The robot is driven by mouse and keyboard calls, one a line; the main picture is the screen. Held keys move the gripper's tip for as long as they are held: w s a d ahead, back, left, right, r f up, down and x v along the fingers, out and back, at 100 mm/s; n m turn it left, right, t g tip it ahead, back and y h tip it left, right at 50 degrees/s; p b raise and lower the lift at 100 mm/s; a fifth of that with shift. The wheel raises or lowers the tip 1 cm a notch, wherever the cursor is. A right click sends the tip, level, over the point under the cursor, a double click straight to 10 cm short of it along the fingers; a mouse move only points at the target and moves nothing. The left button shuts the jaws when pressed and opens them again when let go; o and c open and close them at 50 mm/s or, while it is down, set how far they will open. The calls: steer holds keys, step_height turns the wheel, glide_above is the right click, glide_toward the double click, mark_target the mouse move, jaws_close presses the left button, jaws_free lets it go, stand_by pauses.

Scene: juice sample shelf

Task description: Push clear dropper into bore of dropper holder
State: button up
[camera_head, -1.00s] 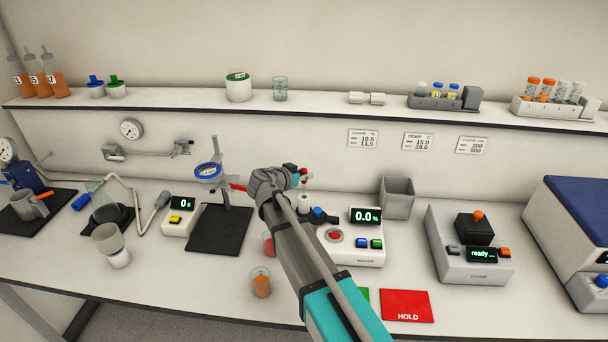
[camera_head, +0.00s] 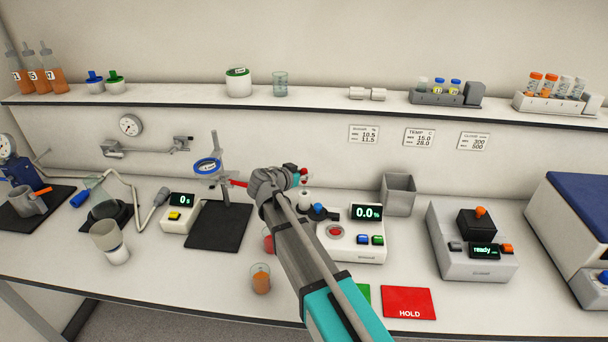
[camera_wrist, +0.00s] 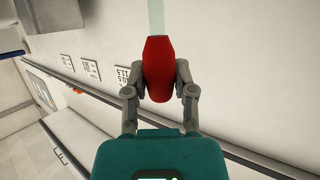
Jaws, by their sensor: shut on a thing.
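My gripper (camera_wrist: 159,82) is shut on the red bulb (camera_wrist: 158,68) of the clear dropper, seen close up in the wrist view. The dropper's pale clear tube (camera_wrist: 156,18) runs from the bulb to the top edge of that view, so its tip is out of sight. In the head view my gripper (camera_head: 298,178) is small and partly hidden behind my wrist, above the bench left of the 0.0 % meter. A small red part shows beside it. A white rounded piece stands just below; I cannot tell whether it is the dropper holder. No bore is visible.
The 0.0 % meter (camera_head: 352,243) stands right of my arm, with a grey open bin (camera_head: 398,194) behind it. A ring stand (camera_head: 222,180) is to the left. A glass with orange liquid (camera_head: 260,280) stands near the front. A shelf (camera_head: 320,97) runs above the bench.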

steer(key=shift+f+b, duration=0.7)
steer(key=shift+f, duration=0.1)
steer(key=o, duration=0.8)
steer(key=shift+o, duration=0.2)
steer(key=shift+r, duration=0.25)
step_height(320, 180, up, 11)
steer(key=p, duration=1.1)
steer(key=shift+d, duration=0.1)
